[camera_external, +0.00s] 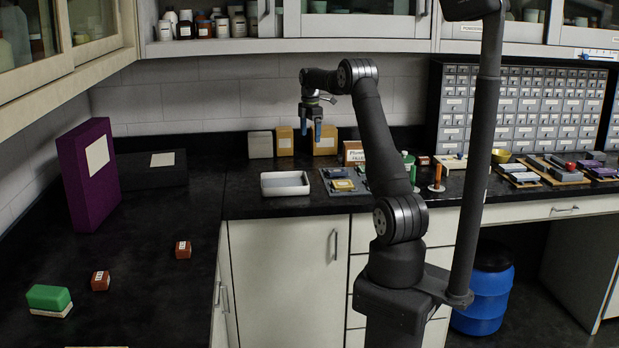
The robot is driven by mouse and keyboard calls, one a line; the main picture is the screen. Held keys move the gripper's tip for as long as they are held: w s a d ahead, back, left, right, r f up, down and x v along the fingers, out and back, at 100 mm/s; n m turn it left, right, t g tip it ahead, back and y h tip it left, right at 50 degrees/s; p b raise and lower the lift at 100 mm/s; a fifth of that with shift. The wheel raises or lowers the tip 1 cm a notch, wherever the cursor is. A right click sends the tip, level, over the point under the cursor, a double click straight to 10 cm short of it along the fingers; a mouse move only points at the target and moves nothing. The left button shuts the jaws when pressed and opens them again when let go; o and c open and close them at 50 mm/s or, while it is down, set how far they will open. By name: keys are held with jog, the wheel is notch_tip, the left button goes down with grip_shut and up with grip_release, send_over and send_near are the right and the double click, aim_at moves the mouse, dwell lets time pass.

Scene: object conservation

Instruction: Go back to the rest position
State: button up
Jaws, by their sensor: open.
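A purple box (83,190) and a dark box (153,170) stand on the left counter. A green block (48,297) and two small red-brown blocks (183,249) lie nearer. Flat boards and small items (342,184) lie right of the tray. Upper cabinets overhang the back counter.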

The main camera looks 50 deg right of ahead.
jog(key=w+a+n, duration=0.1)
jog(key=w+a, duration=0.1)
jog(key=a, duration=0.7)
jog(key=w+a+n, duration=0.1)
jog(key=w+a, duration=0.2)
jog(key=a, duration=0.6)
jog(key=shift+w+n, duration=0.3)
jog(key=shift+n, duration=0.1)
jog(key=shift+o, duration=0.2)
jog(key=shift+o, duration=1.4)
jog(key=s+d+r+m, duration=0.1)
jog(key=s+d+m, duration=0.7)
jog(key=d, duration=0.3)
jog(key=s+d+r+m, duration=0.1)
jog(key=s+d+m, duration=0.6)
jog(key=d+m, duration=0.3)
jog(key=s+d+r+m, duration=0.1)
jog(key=s+d+m, duration=0.65)
jog(key=d, duration=0.55)
jog(key=f, duration=0.9)
jog(key=shift+s+a, duration=0.25)
